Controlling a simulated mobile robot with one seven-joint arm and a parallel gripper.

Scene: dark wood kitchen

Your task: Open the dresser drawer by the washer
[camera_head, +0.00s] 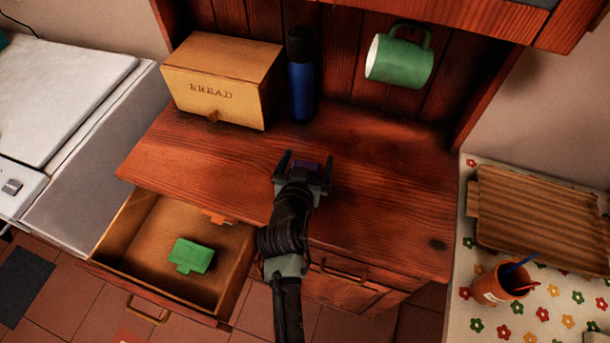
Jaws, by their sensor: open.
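The dresser (390,190) is dark red-brown wood and stands right of a white washer (68,100). Its left drawer (110,230) is pulled well out, with a metal handle (147,308) on its front. A green block-like object (192,256) lies inside, and an orange piece (217,217) shows near its back edge. My gripper (304,165) is open over the dresser top, right of the open drawer and apart from its handle. Nothing clear shows between the fingers except a dark purple patch. My arm hides part of the dresser front.
A bread box (222,82) and a blue bottle (301,78) stand at the back of the dresser top. A green mug (400,58) hangs at the back. A second, shut drawer (340,290) is right of my arm. A flowered table with a cutting board (535,220) and cup (497,285) is at right.

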